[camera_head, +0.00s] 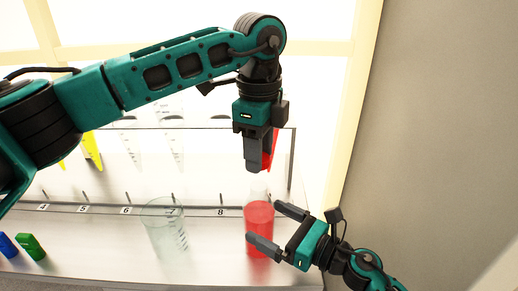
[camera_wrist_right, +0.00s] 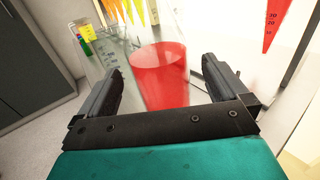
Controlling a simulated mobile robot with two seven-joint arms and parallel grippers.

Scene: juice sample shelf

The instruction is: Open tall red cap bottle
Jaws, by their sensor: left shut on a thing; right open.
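The tall bottle (camera_head: 258,225) stands upright on the shelf to the right of the number 8, with red liquid below a clear upper part. It also shows in the right wrist view (camera_wrist_right: 158,80). My left gripper (camera_head: 255,168) points down and is shut at the bottle's top. Its fingers hide the cap, so I cannot see how the cap sits. My right gripper (camera_head: 262,221) is open, coming in low from the right with its fingers around the bottle. In the right wrist view, the bottle is between the fingers, with gaps visible.
An empty clear beaker (camera_head: 163,228) stands to the left of the bottle. A rack behind holds conical tubes, including a yellow one (camera_head: 92,150) and a red one (camera_wrist_right: 284,22). Blue (camera_head: 8,245) and green (camera_head: 31,246) vials are at far left. A wall (camera_head: 430,130) rises at right.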

